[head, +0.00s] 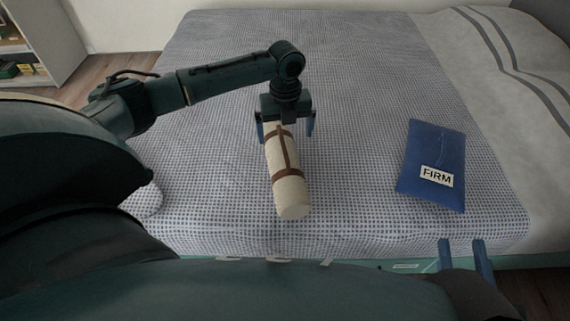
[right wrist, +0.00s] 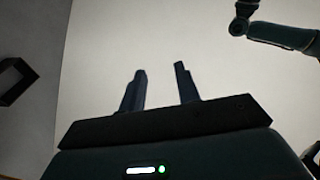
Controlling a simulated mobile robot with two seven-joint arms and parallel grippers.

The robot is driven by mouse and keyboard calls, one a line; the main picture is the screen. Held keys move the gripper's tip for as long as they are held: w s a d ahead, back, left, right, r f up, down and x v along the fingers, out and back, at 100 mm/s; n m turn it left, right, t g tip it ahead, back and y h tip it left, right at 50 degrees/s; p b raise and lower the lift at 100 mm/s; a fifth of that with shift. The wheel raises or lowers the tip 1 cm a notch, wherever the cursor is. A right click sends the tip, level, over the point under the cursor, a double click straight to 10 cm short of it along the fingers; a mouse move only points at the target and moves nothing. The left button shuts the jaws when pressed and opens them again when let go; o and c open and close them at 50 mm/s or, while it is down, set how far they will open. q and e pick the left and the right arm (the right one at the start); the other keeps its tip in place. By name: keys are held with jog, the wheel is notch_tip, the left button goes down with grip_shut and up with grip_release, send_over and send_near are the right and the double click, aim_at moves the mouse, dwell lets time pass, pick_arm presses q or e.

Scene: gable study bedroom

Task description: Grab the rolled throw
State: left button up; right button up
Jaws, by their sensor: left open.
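The rolled throw (head: 285,170) is a cream cylinder with brown straps, lying on the bed with its near end towards me. My left gripper (head: 284,132) is over the throw's far end. Its two blue fingers are spread, one on each side of the roll. I cannot tell whether either finger touches it. My right gripper (head: 467,252) is at the bed's front edge, low and right, with its fingers apart and nothing between them. In the right wrist view the right gripper (right wrist: 161,82) also shows apart and empty, against a pale surface.
The bed (head: 350,60) has a checked cover, with clear room around the throw. A blue pouch labelled FIRM (head: 432,160) lies to the right. A grey striped blanket (head: 500,90) covers the bed's right side. A shelf (head: 40,45) stands at the far left.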

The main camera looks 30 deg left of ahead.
pick_arm(q)
notch_tip(320, 180, down, 4)
jog(key=shift+r+b, duration=0.15)
jog(key=shift+b, duration=0.4)
jog(key=f+b, duration=0.2)
jog(key=f, duration=0.2)
jog(key=shift+s+a+f+b, duration=0.15)
jog(key=shift+s+f+b, duration=0.1)
jog(key=shift+s+b, duration=0.15)
jog(key=shift+f, duration=0.3)
jog(key=shift+r, duration=0.1)
jog(key=shift+w, duration=0.1)
jog(key=c, duration=1.3)
jog(key=shift+c, duration=1.3)
pick_arm(e)
jog(key=shift+a+f+m+y, duration=0.15)
jog(key=shift+a+m+y, duration=0.3)
jog(key=shift+m+y, duration=0.05)
